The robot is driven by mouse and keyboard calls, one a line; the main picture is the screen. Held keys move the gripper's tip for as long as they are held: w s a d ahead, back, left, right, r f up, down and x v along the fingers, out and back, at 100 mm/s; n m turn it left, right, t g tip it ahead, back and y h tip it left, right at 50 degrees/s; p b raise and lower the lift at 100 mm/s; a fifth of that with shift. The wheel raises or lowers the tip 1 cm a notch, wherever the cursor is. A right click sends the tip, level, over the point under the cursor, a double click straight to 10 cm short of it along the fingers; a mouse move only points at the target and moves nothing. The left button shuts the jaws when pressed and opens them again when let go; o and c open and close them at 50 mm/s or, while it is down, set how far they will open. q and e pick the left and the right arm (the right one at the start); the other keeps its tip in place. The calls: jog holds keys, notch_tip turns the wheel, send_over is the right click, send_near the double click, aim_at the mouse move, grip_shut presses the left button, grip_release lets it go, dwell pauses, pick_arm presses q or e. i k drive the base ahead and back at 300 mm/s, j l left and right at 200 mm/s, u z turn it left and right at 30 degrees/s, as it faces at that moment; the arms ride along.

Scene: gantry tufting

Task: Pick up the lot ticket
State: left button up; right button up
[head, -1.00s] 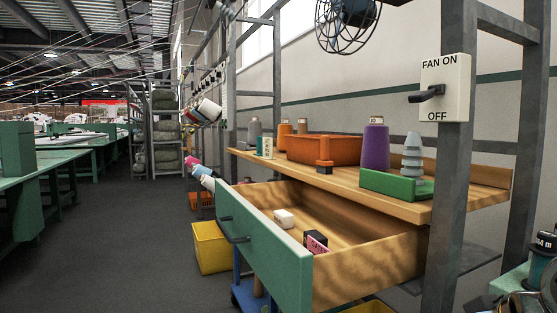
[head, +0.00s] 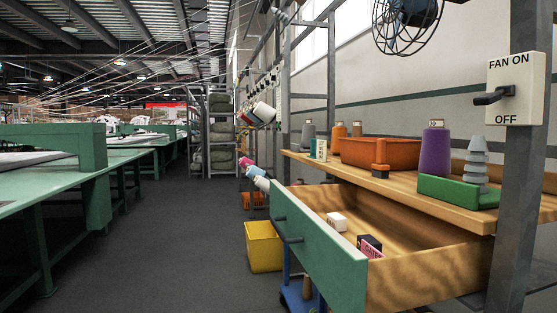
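A small pink card with dark lettering (head: 371,252) is in the open drawer, against a black block (head: 371,241) near the drawer's front. A small cream card with green marks (head: 318,149) stands on the wooden shelf above. I cannot tell from the lettering which of them is the lot ticket. The drawer (head: 320,251) has a green front and is pulled out. A white block (head: 337,221) also lies in it. Neither of my grippers is in view.
The shelf (head: 420,195) holds an orange bin (head: 380,154), a purple cone (head: 435,153) and a green tray (head: 458,192) with a grey stack. A fan switch (head: 515,89) is on the right post. A yellow bin (head: 263,247) stands below. The aisle floor (head: 185,240) is clear.

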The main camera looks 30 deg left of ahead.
aim_at(321, 151)
jog(key=j+u, duration=0.15)
jog(key=u, duration=0.3)
jog(key=i+j+u, duration=0.1)
jog(key=u, duration=0.4)
jog(key=i+u, duration=0.15)
jog(key=u, duration=0.3)
jog(key=i+j+u, duration=0.1)
jog(key=u, duration=0.4)
jog(key=i, duration=2.7)
jog(key=i+z, duration=0.1)
jog(key=i, duration=0.4)
jog(key=i+j+z, duration=0.15)
jog(key=i, duration=0.35)
jog(key=i+z, duration=0.1)
jog(key=i, duration=0.4)
jog(key=i+j+z, duration=0.1)
jog(key=i+j, duration=0.15)
jog(key=i, duration=0.25)
